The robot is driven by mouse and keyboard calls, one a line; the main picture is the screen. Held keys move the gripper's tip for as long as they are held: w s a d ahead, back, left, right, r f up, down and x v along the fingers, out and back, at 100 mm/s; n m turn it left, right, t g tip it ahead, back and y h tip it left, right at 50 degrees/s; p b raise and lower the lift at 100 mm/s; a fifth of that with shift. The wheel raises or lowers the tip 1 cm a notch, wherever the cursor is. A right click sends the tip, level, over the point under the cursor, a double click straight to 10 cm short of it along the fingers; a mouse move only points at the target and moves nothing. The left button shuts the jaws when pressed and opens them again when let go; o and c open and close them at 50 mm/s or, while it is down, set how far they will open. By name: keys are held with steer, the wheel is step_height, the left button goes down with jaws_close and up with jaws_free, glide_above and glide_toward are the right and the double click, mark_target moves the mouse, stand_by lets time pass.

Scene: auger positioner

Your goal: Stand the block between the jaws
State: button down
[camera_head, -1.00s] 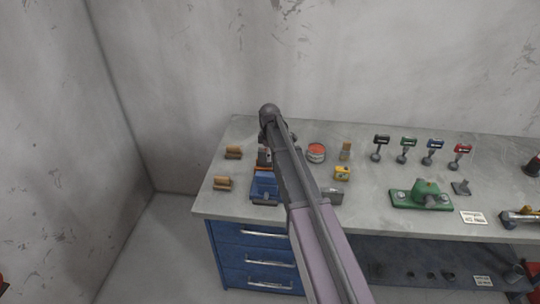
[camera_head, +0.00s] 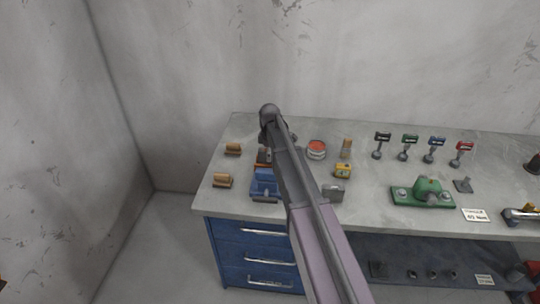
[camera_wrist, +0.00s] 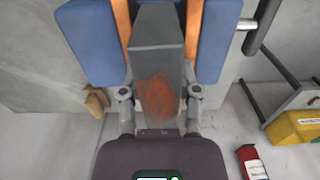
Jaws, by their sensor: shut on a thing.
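In the wrist view my gripper (camera_wrist: 159,95) is shut on a grey block (camera_wrist: 157,45) with a rusty orange patch on its face. The block's far part lies between the two blue vise jaws (camera_wrist: 90,40), which have orange inner faces (camera_wrist: 194,28). The block looks close to both faces; I cannot tell whether it touches them or rests on the vise bed. In the head view the blue vise (camera_head: 265,178) sits at the left of the bench, and my arm hides most of the gripper and block.
Wooden blocks (camera_head: 222,181) lie left of the vise on the grey bench (camera_head: 385,215). A red-topped tin (camera_head: 317,149), a yellow block (camera_head: 343,170) and a grey block (camera_head: 333,193) are to the right. A green fixture (camera_head: 424,191) stands farther right. The vise handle (camera_wrist: 262,25) juts out on the right.

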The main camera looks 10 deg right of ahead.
steer(key=shift+f+b, duration=0.45)
steer(key=shift+f, duration=0.05)
steer(key=shift+c, duration=1.2)
jaws_free()
steer(key=shift+r, duration=0.15)
